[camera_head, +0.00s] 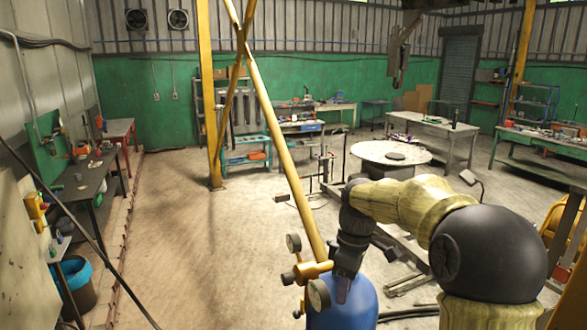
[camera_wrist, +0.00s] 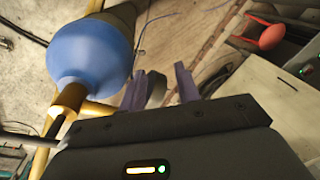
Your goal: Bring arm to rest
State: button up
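My arm reaches in from the right in the head view and bends down at its end. My gripper (camera_head: 342,290) points down there, in front of the blue gas cylinder (camera_head: 345,308) and close to its brass valve and round gauges (camera_head: 318,295). In the wrist view my gripper (camera_wrist: 160,88) shows two purple fingers spread apart. A grey rounded piece shows between and beyond them; I cannot tell whether a finger touches it. The blue cylinder (camera_wrist: 90,50) and its brass fitting (camera_wrist: 72,97) lie left of the fingers. I see nothing held.
A yellow post (camera_head: 285,150) leans across the view down to the valve. A blue-lined bin (camera_head: 72,280) and a workbench (camera_head: 85,180) stand left. A round table (camera_head: 378,150) stands beyond my arm. Open floor (camera_head: 190,240) lies at centre left.

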jog(key=s+d+f+m+t+h, duration=0.1)
jog(key=s+d+f+m+t, duration=0.1)
jog(key=s+f+m, duration=0.45)
jog(key=s+d+f+m+t, duration=0.2)
jog(key=s+f+m, duration=0.2)
jog(key=s+m, duration=0.45)
notch_tip(320, 180, down, 18)
jog(key=s+n+b, duration=0.1)
jog(key=s+b, duration=0.1)
jog(key=b, duration=1.5)
jog(key=shift+n, duration=0.4)
jog(key=shift+d+r, duration=0.1)
jog(key=shift+d, duration=0.05)
jog(key=shift+w, duration=0.1)
